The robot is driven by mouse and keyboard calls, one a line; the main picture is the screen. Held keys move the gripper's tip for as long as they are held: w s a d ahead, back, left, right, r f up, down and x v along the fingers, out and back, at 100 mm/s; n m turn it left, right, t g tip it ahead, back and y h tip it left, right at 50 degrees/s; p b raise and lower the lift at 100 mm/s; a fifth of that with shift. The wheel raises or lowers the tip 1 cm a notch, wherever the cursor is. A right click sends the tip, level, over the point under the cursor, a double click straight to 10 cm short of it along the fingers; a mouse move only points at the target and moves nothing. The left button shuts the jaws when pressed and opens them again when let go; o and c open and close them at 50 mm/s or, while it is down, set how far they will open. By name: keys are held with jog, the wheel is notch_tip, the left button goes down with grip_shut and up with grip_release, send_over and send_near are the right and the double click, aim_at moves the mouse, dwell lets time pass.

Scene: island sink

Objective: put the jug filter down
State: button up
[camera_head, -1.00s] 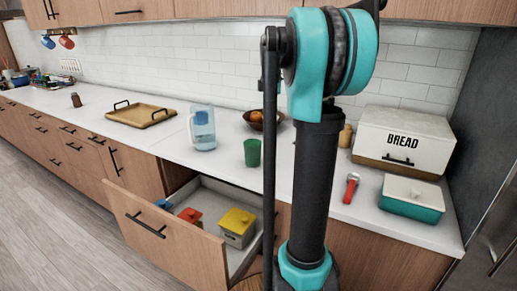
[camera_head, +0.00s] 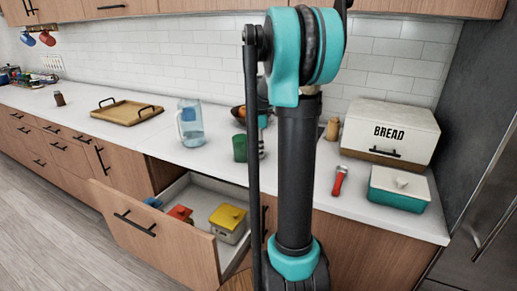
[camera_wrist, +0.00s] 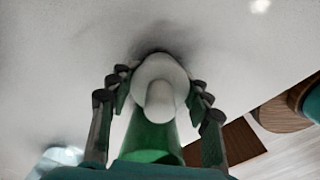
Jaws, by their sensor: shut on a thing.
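In the wrist view a white rounded piece with a knob, which looks like the jug filter (camera_wrist: 160,75), sits between the fingertips of my gripper (camera_wrist: 158,92). The fingers are closed around it from both sides. A dark shadow lies on the pale counter close by it; I cannot tell whether it touches. The clear jug with a blue part inside (camera_head: 190,125) stands upright, left of the cup.
The bowl (camera_head: 237,111) is behind the cup, partly covered. A drawer (camera_head: 152,232) stands open below, holding a yellow-lidded box (camera_head: 228,217) and a red one (camera_head: 180,212). A bread box (camera_head: 394,135), teal dish (camera_head: 398,190) and red-handled tool (camera_head: 340,181) are right.

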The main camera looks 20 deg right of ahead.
jog(key=o, duration=1.3)
notch_tip(320, 180, up, 12)
jog(key=shift+r, duration=0.1)
